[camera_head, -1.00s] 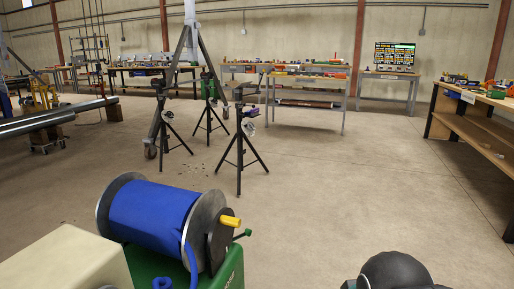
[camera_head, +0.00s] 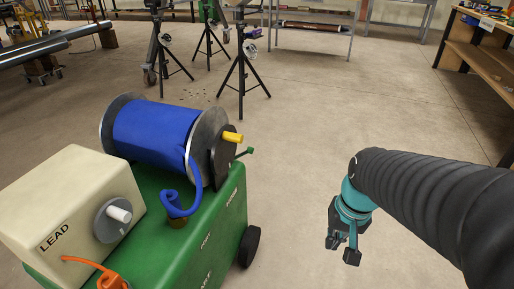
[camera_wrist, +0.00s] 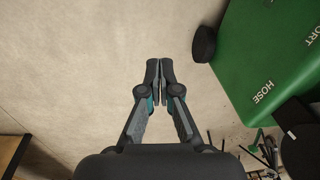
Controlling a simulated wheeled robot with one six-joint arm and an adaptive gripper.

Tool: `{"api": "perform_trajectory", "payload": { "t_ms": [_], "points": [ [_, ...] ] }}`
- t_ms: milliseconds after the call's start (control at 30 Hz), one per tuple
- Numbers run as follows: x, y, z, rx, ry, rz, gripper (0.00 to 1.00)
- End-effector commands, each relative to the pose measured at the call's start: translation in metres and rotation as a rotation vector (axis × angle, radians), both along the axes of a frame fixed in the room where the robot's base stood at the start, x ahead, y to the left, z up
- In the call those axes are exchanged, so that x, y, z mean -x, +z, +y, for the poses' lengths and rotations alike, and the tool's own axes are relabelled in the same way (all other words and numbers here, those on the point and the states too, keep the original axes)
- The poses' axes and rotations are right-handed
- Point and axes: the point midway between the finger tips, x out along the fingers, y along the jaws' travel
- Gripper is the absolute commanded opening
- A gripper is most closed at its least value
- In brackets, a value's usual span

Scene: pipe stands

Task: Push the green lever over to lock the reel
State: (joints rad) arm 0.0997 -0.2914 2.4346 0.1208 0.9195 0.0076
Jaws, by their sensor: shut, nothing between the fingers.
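The green lever (camera_head: 246,152) is a short rod with a green knob at the right end of the reel, beside the dark end plate. The reel (camera_head: 157,134) carries blue hose between round grey flanges and has a yellow handle (camera_head: 232,138). My gripper (camera_head: 342,250) points down over bare floor, to the right of the cart and apart from the lever. In the wrist view, my gripper's (camera_wrist: 159,68) fingers are together with nothing between them.
The reel sits on a green wheeled cart (camera_head: 228,210), also at right in the wrist view (camera_wrist: 262,60). A cream box (camera_head: 70,205) marked LEAD stands on the cart. Tripod stands (camera_head: 241,75) are behind. Open floor (camera_head: 310,130) lies between the cart and my arm.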

Motion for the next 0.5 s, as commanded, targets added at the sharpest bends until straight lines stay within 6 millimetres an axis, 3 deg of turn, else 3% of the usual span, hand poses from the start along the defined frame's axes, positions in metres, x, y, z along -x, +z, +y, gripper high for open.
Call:
{"api": "perform_trajectory", "payload": {
  "t_ms": [100,500],
  "points": [
    [-0.010,-0.028,0.007,-0.080,-0.071,0.107,0.00],
    [-0.049,-0.101,0.049,-0.421,-0.411,0.464,0.00]
  ]
}}
